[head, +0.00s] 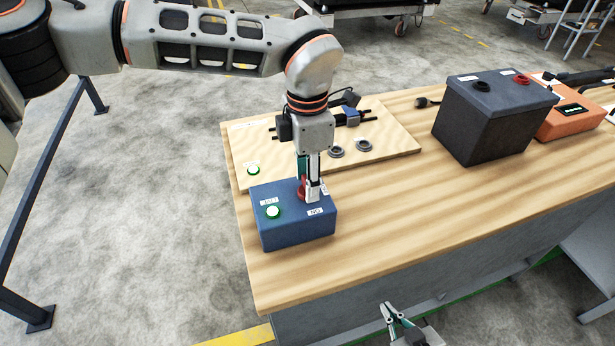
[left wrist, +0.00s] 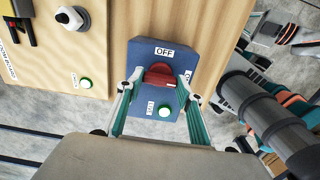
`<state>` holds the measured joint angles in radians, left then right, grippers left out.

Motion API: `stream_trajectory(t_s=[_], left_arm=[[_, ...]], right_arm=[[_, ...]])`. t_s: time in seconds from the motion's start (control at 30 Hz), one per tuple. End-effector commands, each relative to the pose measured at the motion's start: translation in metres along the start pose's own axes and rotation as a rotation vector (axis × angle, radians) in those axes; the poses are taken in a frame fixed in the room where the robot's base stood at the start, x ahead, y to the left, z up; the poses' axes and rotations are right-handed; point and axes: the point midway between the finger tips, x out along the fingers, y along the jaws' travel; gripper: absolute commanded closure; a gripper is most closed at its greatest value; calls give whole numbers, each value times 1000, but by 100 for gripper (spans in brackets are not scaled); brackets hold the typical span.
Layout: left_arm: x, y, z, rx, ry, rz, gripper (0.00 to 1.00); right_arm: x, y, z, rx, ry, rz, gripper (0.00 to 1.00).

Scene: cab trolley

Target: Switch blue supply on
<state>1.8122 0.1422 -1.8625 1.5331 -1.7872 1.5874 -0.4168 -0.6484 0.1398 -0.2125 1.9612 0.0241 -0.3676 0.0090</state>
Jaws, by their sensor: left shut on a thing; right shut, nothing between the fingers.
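The blue supply box (head: 290,230) sits at the near left end of the wooden bench. A red rotary knob (head: 302,188) is on its top, mostly hidden by my left gripper (head: 311,190), which points down and is shut on it. In the left wrist view the red knob (left wrist: 158,74) lies between the two fingers, its bar roughly crosswise. An OFF label (left wrist: 164,51) is above the knob and an ON label (left wrist: 188,76) is to its right. A pale green-ringed lamp (head: 273,212) is on the box. My right gripper (head: 392,312) is shut and empty at the bottom edge.
A wooden board (head: 395,140) with a second green-ringed lamp (head: 253,170), two grey rings and a black clamp-like part lies behind the box. A dark battery (head: 490,120) and an orange unit (head: 570,118) stand to the right. The bench front is clear.

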Motion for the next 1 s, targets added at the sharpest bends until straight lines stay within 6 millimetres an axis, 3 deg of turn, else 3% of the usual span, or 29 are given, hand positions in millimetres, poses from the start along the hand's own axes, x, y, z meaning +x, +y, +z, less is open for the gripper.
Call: stream_trajectory(t_s=[0.03,0.07,0.1,0.57,1.0], left_arm=[[0,0,0,4,-1,1,85],[0,0,0,4,-1,1,56],[0,0,0,3,-1,1,47],[-9,1,1,0,-2,3,47],[-91,1,1,0,-2,5,47]], right_arm=[[0,0,0,0,0,0,100],[0,0,0,0,0,0,100],[0,0,0,0,0,0,100],[0,1,0,-2,-1,1,100],[0,0,0,0,0,0,100]])
